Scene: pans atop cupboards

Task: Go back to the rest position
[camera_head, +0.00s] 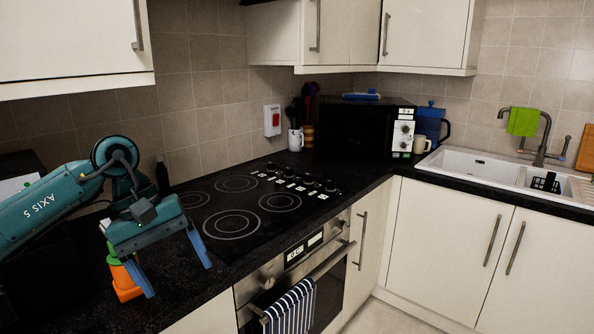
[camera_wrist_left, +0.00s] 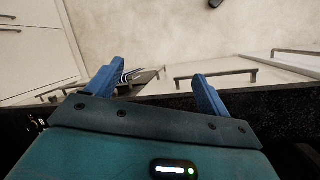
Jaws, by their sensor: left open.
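My left gripper (camera_head: 170,262) hangs over the black worktop at the left, in front of the hob, with its blue fingers spread apart. Nothing is between the fingers. In the left wrist view the open fingers (camera_wrist_left: 155,88) point out past the worktop edge towards the floor. An orange object with a green top (camera_head: 122,278) stands on the worktop just behind and left of the gripper, partly hidden by it. I cannot tell whether they touch. My right gripper is not in view.
The black hob (camera_head: 250,207) lies right of the gripper, above an oven with a handle and striped towel (camera_head: 291,309). A microwave (camera_head: 350,128) fills the corner, with mugs and utensils nearby. Wall cupboards (camera_head: 70,40) hang above. The sink (camera_head: 490,168) is at the right.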

